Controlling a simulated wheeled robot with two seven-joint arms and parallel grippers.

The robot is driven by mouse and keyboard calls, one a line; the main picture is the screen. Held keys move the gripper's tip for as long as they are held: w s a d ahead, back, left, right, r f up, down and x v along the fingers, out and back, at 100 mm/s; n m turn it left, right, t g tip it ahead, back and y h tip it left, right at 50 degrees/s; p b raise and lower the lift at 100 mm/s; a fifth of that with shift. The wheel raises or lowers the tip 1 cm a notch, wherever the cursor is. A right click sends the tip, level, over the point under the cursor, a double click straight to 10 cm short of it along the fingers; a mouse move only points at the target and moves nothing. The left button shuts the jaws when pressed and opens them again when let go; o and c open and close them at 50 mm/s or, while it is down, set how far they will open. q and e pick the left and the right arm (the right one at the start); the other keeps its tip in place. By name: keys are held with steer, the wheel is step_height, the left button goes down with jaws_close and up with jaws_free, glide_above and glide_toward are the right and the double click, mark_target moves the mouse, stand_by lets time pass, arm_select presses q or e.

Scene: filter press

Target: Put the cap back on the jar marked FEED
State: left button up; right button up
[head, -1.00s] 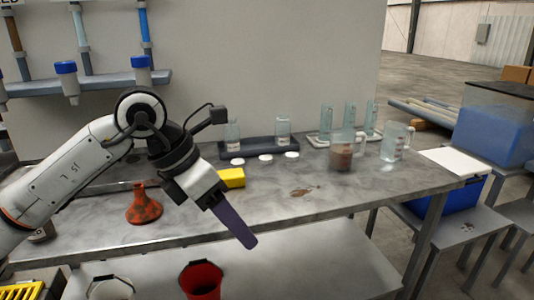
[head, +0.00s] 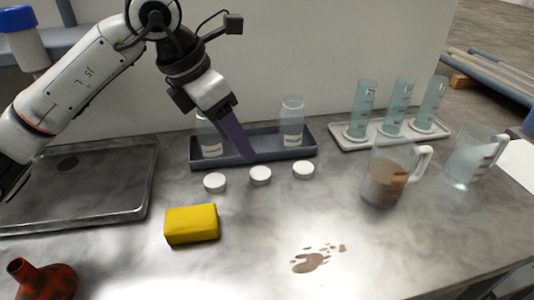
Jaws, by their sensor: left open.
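Two clear glass jars stand upright in a dark tray (head: 270,153) at the back of the bench. The left jar (head: 210,146) is partly covered by my arm; the right jar (head: 292,120) shows no cap on top. Their labels are too small to read, so I cannot tell which is FEED. Three white caps lie on the bench in front of the tray: a left cap (head: 214,182), a middle cap (head: 260,175) and a right cap (head: 303,169). My left gripper (head: 247,157), with purple fingers, is open and empty, its tips above the middle cap in the picture. My right gripper is out of view.
A yellow block (head: 191,224) and a red-brown flask (head: 42,281) are at the front left. A metal tray (head: 80,210) lies left. A white rack (head: 358,143) of cylinders and two jugs, one with brown liquid (head: 385,180), stand right. A brown spill (head: 311,262) marks the front.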

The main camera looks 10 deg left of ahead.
arm_select(q)
glide_above(259, 173)
steer(key=s+a, duration=0.2)
steer(key=f, duration=0.4)
steer(key=shift+s+a+f, duration=0.2)
steer(key=shift+f, duration=0.1)
steer(key=shift+x, duration=2.6)
steer(key=shift+w+d+r, duration=0.15)
steer(key=shift+d, duration=0.05)
steer(key=shift+c, duration=0.4)
steer(key=c, duration=1)
